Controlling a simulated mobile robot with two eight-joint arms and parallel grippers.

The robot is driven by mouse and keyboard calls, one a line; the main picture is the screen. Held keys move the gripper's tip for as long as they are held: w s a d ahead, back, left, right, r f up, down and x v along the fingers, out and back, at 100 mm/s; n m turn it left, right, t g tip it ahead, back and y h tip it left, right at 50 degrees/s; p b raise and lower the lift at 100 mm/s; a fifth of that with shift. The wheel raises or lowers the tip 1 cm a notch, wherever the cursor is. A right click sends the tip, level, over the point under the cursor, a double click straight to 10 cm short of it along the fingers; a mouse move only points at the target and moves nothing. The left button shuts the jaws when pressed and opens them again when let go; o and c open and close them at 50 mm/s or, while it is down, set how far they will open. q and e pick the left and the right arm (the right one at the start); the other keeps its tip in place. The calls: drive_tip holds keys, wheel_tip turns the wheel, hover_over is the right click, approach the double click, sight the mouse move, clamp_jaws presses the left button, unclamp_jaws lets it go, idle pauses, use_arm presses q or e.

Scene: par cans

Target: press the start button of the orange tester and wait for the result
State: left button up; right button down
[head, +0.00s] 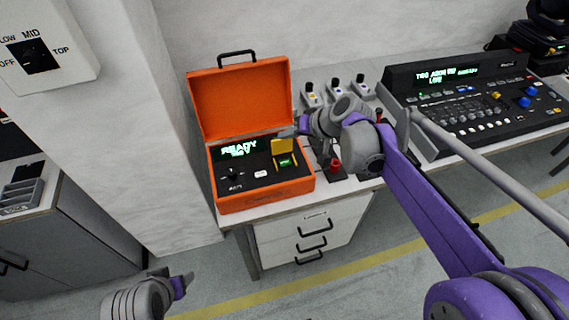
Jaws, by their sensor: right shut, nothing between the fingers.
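The orange tester (291,187) stands with its lid open on the white bench. Its display (240,149) reads READY in green, with a smaller line below. Its panel has a black knob (232,174), a small white button (261,174), and a raised yellow flap (284,146) above a green-lit part (285,160). I cannot read which control is labelled start. My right gripper (288,132) is shut and empty, its tips just above the yellow flap; contact cannot be told. My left gripper (187,280) is low at the left, away from the tester; its fingers are unclear.
Several small switch boxes (336,90) stand behind my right wrist. A black console (480,105) with a lit display sits to the right. Red-topped items (335,166) stand right of the tester. Drawers (310,236) are below.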

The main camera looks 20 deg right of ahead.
drive_tip(key=shift+d, duration=0.1)
drive_tip(key=shift+f, duration=0.1)
drive_tip(key=b, duration=0.6)
hover_over(285, 163)
drive_tip(key=f, duration=0.7)
drive_tip(key=shift+s+d+f, duration=0.3)
drive_tip(key=shift+s, duration=0.1)
drive_tip(key=shift+f, duration=0.55)
drive_tip(key=shift+f+b, duration=0.1)
drive_tip(key=shift+b, duration=0.2)
idle(0.4)
drive_tip(key=shift+f, duration=0.3)
drive_tip(key=shift+f+b, duration=0.3)
drive_tip(key=shift+f, duration=0.05)
idle(0.5)
idle(0.4)
drive_tip(key=shift+r+p, duration=0.7)
drive_tip(key=shift+r, duration=0.05)
